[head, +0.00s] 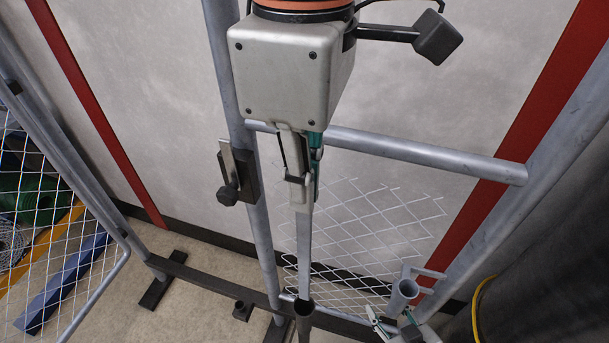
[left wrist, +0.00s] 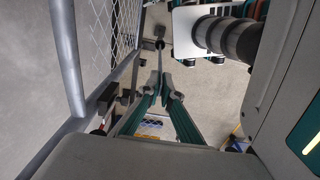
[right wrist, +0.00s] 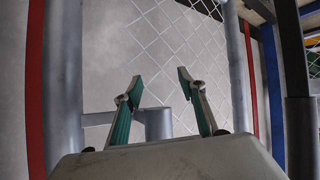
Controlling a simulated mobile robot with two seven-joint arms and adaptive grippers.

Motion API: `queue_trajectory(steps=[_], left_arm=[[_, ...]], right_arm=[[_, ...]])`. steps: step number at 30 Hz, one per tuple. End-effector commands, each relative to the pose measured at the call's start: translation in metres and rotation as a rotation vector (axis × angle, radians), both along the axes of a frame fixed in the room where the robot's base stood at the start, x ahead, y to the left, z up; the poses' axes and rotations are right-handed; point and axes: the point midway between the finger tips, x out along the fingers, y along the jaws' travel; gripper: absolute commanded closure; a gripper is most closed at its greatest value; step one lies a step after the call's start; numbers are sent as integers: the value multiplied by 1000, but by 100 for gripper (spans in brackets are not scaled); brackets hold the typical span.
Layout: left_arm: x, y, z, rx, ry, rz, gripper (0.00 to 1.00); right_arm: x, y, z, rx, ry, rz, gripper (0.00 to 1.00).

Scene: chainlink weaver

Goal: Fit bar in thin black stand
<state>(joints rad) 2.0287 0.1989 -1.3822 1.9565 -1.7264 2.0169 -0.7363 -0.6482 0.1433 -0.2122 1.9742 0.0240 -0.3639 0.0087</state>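My left gripper (head: 302,185) points down and is shut on a thin flat grey bar (head: 305,240). The bar hangs roughly upright below the fingers and also shows in the left wrist view (left wrist: 161,60). Its lower end meets the open top of a thin black stand (head: 303,312). I cannot tell whether the end is inside the opening or just over it. The stand's top also appears in the left wrist view (left wrist: 160,44). My right gripper (right wrist: 160,85) is open and empty, with a grey pipe (right wrist: 152,124) showing behind its fingers. It sits low right in the head view (head: 392,325).
A grey pipe frame with a vertical post (head: 236,110), a horizontal rail (head: 430,154) and partial chainlink mesh (head: 360,230) stands close around the bar. A clamp (head: 238,178) sits on the post. A short black socket (head: 243,310) is on the floor. Another mesh panel (head: 50,215) is at left.

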Motion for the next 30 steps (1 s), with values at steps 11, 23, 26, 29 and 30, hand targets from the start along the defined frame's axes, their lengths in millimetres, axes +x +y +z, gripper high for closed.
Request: queue_trajectory(steps=[11, 23, 26, 29, 30], left_arm=[[1, 0, -44, -1, 6, 0, 100], [1, 0, -86, 0, 5, 0, 100], [1, 0, -97, 1, 5, 0, 100], [1, 0, -108, 1, 5, -1, 100], [1, 0, -112, 1, 5, -1, 100]], right_arm=[[-16, 2, -57, -2, 52, 2, 60], [-13, -4, -73, -24, 42, 1, 60], [-11, -7, -76, -31, 38, 0, 60], [-10, -9, -81, -39, 38, -1, 60], [-9, -10, -83, -43, 38, 0, 60]])
